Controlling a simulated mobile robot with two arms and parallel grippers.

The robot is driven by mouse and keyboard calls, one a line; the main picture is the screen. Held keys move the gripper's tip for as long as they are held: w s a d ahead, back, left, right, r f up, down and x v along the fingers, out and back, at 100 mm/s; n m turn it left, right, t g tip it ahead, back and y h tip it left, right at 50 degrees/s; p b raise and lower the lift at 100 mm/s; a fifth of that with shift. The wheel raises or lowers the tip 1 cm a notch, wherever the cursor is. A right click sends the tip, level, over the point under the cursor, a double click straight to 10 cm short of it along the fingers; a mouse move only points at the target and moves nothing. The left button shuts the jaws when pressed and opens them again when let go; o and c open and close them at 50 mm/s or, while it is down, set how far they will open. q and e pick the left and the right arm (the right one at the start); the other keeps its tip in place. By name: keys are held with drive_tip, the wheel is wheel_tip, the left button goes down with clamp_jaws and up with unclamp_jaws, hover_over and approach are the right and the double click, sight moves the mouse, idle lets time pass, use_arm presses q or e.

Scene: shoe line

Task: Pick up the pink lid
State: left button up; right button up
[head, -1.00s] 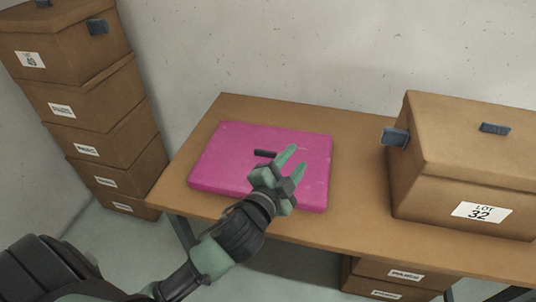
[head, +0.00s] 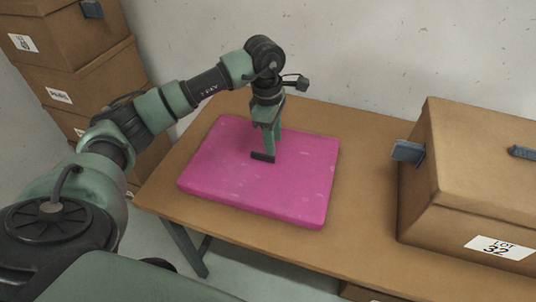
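The pink lid (head: 225,182) is a flat slab lying on the brown table, with a small dark handle (head: 258,156) on its top near the middle. My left gripper (head: 271,148) points straight down over the lid, with its green fingertips right at the right end of the handle. One finger partly covers the other and part of the handle, so I cannot tell whether they are closed on it. The lid lies flat on the table. My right gripper is not in view.
The brown table (head: 350,242) has bare room around the lid. A large brown box (head: 475,160) labelled LOT 32, with a grey handle (head: 408,152), stands on the right. Stacked brown boxes (head: 75,65) stand at the left, and a wall is behind.

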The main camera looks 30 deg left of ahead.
sight(263, 154)
use_arm(q)
drive_tip(key=shift+a+r+y, duration=0.15)
drive_tip(key=shift+a+y, duration=0.1)
drive_tip(key=shift+a, duration=0.35)
drive_tip(key=shift+a+r+y, duration=0.15)
drive_tip(key=shift+a+y, duration=0.1)
drive_tip(key=shift+a, duration=0.35)
drive_tip(key=shift+s+a+f, duration=0.1)
drive_tip(key=shift+a+f, duration=0.1)
drive_tip(key=shift+a, duration=0.15)
wheel_tip(263, 154, down, 7)
drive_tip(key=shift+s+f+p, duration=0.1)
drive_tip(key=shift+p, duration=0.5)
clamp_jaws()
